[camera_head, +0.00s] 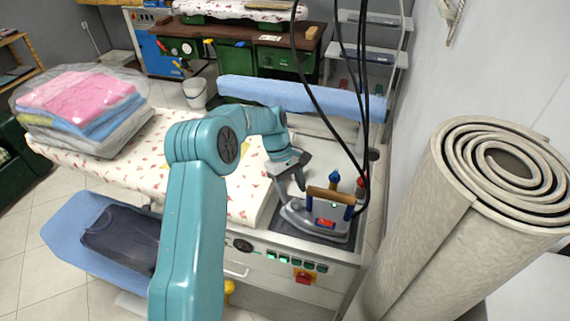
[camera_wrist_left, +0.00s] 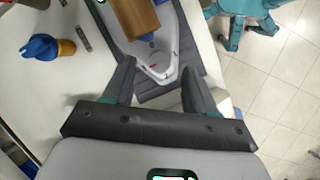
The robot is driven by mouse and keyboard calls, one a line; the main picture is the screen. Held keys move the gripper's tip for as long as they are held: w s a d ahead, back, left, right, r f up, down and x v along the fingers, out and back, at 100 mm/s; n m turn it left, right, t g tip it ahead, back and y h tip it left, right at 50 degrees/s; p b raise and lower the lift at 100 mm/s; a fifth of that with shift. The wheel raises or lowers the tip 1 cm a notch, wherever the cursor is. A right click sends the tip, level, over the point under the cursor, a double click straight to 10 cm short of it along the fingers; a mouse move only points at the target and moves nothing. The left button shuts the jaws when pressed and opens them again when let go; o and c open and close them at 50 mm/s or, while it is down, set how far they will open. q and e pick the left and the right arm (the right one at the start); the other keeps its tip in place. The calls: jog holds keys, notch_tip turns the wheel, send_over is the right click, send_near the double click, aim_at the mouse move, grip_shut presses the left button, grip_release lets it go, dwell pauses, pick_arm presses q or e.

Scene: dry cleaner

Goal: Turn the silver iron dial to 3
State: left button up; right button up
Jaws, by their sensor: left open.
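The silver iron (camera_head: 313,224) stands on a dark rest at the right end of the ironing table, with a wooden handle (camera_head: 331,196) on top. The left wrist view shows its pale nose (camera_wrist_left: 134,48) and part of the handle (camera_wrist_left: 136,18). A small round dial (camera_wrist_left: 155,67) with a red mark sits on the nose. Its numbers are too small to read. My left gripper (camera_head: 289,187) is open beside the iron's left end. In the wrist view its fingers (camera_wrist_left: 159,74) straddle the dial, apart from it, with nothing held. My right gripper is not seen.
A blue-topped bottle-like thing (camera_head: 334,179) stands behind the iron. Dark cables (camera_head: 330,110) hang down past the iron. A rolled grey carpet (camera_head: 425,235) stands at right. A control panel (camera_head: 283,256) lies along the table front. Folded laundry (camera_head: 80,95) lies at left.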

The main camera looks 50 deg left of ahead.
pick_arm(q)
jog(key=v, duration=1.3)
jog(key=shift+r, duration=0.1)
jog(key=shift+s, duration=0.15)
